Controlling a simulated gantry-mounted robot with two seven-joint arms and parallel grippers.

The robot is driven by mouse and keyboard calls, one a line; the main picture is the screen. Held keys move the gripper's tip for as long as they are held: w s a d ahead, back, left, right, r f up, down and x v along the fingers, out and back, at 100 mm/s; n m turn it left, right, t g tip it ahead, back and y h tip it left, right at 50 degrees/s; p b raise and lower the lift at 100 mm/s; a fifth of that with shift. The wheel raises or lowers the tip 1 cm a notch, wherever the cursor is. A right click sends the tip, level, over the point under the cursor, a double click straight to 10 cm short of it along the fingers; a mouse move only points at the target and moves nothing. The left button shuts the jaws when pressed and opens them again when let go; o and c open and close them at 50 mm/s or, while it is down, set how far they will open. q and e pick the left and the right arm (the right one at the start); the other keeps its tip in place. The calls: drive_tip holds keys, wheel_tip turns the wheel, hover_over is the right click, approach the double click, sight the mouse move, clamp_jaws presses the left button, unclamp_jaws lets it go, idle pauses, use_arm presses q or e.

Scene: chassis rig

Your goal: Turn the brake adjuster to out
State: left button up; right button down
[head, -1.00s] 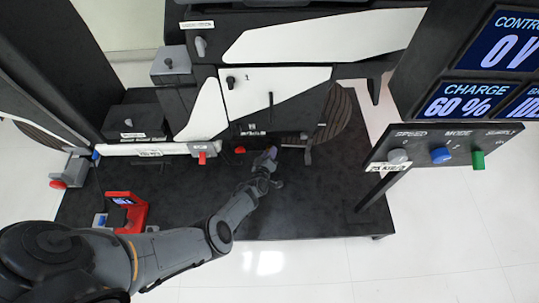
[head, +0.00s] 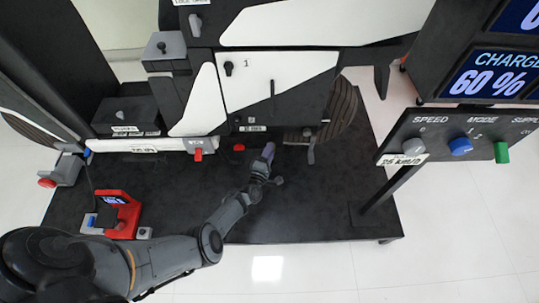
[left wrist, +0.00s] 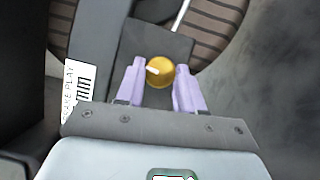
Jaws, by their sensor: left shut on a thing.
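The brake adjuster is a round gold knob (left wrist: 160,72) with a white pointer mark that points left in the left wrist view. It sits on a dark grey plate in front of a brown ribbed, curved part. In the head view my left gripper (head: 267,154) is at the lower edge of the rig and hides the knob. My right gripper is not in view.
A red lever (head: 198,153) and a red button (head: 239,147) are left of my gripper. A red device (head: 130,212) lies at the left. A control panel (head: 450,140) stands at the right. The front dark platform is mostly clear.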

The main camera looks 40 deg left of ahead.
use_arm(q)
drive_tip(key=shift+f+n+b, duration=0.2)
drive_tip(key=shift+n+b, duration=0.3)
drive_tip(key=shift+n, duration=0.2)
drive_tip(key=shift+y, duration=0.3)
drive_tip(key=o, duration=1)
drive_tip(key=shift+a+r, duration=0.1)
drive_tip(key=shift+o, duration=0.2)
drive_tip(key=p+v, duration=0.4)
drive_tip(key=v, duration=0.6)
drive_tip(key=shift+s+f, duration=0.2)
drive_tip(key=shift+s, duration=0.2)
